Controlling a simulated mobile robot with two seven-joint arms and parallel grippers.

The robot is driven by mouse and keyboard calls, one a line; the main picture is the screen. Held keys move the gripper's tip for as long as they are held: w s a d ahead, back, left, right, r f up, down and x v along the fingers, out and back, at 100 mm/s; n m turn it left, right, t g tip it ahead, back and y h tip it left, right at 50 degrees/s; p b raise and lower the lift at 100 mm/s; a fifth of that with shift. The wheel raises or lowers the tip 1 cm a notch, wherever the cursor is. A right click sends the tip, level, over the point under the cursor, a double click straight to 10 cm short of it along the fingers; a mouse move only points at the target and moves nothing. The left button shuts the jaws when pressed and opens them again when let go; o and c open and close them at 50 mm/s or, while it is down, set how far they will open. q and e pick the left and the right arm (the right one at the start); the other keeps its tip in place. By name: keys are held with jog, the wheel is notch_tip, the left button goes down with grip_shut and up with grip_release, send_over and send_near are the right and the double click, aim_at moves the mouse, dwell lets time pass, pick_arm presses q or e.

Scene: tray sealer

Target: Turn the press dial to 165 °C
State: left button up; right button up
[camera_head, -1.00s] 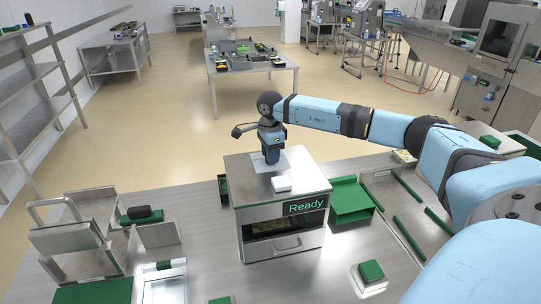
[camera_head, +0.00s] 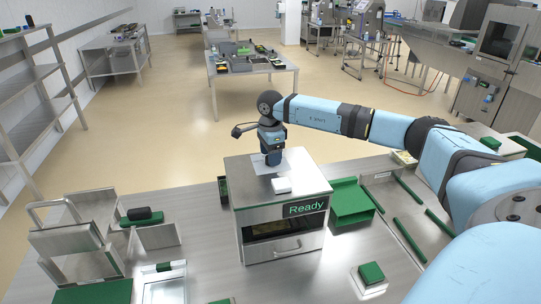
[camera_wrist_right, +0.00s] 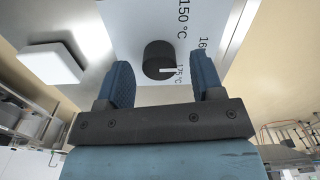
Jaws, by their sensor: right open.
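The press (camera_head: 238,196) is a steel box on the table, with a green "Ready" display (camera_head: 305,207) on its front. My right gripper (camera_head: 272,160) points down over the white scale plate on its top. In the right wrist view, the black round dial (camera_wrist_right: 157,57) sits on the scale plate (camera_wrist_right: 120,18), which is marked 150 °C, partly hidden 16-something, and 175 °C. A short white mark on the dial points towards the 175 °C label. My right gripper (camera_wrist_right: 163,75) is open, its blue fingers either side of the dial with gaps. My left gripper is out of view.
A white block (camera_head: 281,185) lies on the press top beside the scale plate. A green tray (camera_head: 350,200) stands right of the press. A steel fixture with a handle (camera_head: 65,240) stands at left. Bare table lies in front of the press.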

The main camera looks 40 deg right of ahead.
notch_tip(320, 180, up, 13)
jog(key=b, duration=0.1)
jog(key=shift+r, duration=0.15)
dwell(0.5)
